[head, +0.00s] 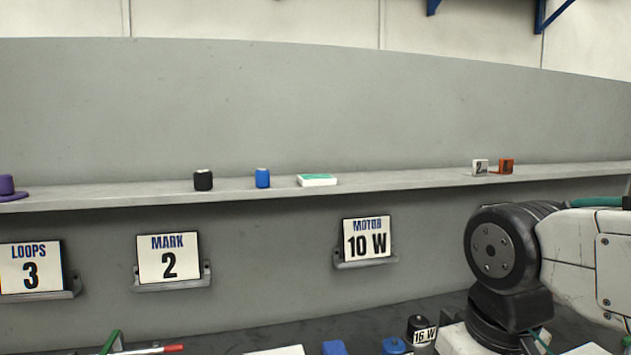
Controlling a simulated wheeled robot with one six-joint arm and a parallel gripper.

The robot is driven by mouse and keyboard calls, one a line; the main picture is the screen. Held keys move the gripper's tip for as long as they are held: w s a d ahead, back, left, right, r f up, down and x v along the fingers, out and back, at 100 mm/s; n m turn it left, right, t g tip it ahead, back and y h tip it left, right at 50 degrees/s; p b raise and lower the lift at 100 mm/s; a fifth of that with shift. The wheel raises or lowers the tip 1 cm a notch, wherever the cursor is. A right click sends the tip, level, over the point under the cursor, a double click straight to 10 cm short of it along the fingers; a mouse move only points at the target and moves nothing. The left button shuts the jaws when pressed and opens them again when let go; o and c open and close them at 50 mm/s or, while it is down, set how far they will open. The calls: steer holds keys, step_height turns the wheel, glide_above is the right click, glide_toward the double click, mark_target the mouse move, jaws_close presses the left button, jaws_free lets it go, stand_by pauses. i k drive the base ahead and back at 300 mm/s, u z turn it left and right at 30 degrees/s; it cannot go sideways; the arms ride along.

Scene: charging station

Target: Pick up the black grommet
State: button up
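A small black cylinder (203,181) with a lighter top stands upright on the long grey shelf (120,194), left of the middle. It is the only loose plain black piece on the shelf, and it looks like the black grommet, though it is too small to be certain. Nothing touches it. My gripper is not in view. Only part of my arm shows at the right edge, well apart from the black piece.
Signs hang below. A black 16 W piece (421,331) is among several items on the dark bench (210,345).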

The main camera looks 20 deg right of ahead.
mark_target(202, 179)
steer(key=k, duration=1)
steer(key=u, duration=2.05)
steer(key=i, duration=1.1)
steer(key=z, duration=2)
steer(key=i, duration=0.5)
steer(key=z, duration=0.05)
